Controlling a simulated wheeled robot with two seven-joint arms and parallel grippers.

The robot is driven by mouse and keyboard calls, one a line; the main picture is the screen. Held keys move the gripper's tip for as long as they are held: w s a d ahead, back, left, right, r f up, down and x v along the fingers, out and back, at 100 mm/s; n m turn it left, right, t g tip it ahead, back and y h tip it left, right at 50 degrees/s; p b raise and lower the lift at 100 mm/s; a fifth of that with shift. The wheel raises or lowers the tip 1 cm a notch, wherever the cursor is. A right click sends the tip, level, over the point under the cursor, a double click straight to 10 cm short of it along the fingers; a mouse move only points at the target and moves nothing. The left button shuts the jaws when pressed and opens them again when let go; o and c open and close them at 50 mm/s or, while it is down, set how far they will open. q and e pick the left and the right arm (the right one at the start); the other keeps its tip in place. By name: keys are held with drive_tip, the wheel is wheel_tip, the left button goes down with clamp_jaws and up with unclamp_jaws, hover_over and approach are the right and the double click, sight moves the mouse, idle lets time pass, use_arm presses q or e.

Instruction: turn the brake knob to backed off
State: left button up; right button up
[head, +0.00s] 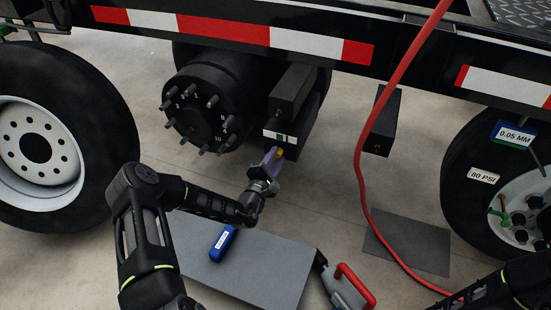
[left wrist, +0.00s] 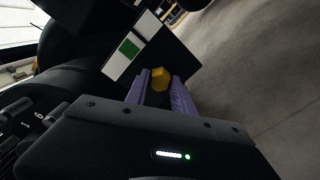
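The brake knob is a small yellow knob (head: 281,152) low on a dark box under the trailer frame. It also shows in the left wrist view (left wrist: 160,78). A white label with a green patch (left wrist: 129,48) sits beside it on the box; it shows above the knob in the head view (head: 281,137). My left gripper (head: 276,156) has its purple fingertips at the knob. In the left wrist view the fingers (left wrist: 159,90) stand apart with the knob between their tips. A narrow gap shows at the left finger; contact at the right is unclear. My right gripper is out of view.
A wheel hub with studs (head: 203,103) is left of the box. A red hose (head: 362,160) hangs to the right. A grey board (head: 260,262) with a blue tool (head: 222,243) lies below. Tyres (head: 60,135) stand at both sides.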

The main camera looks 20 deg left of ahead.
use_arm(q)
clamp_jaws()
idle(0.3)
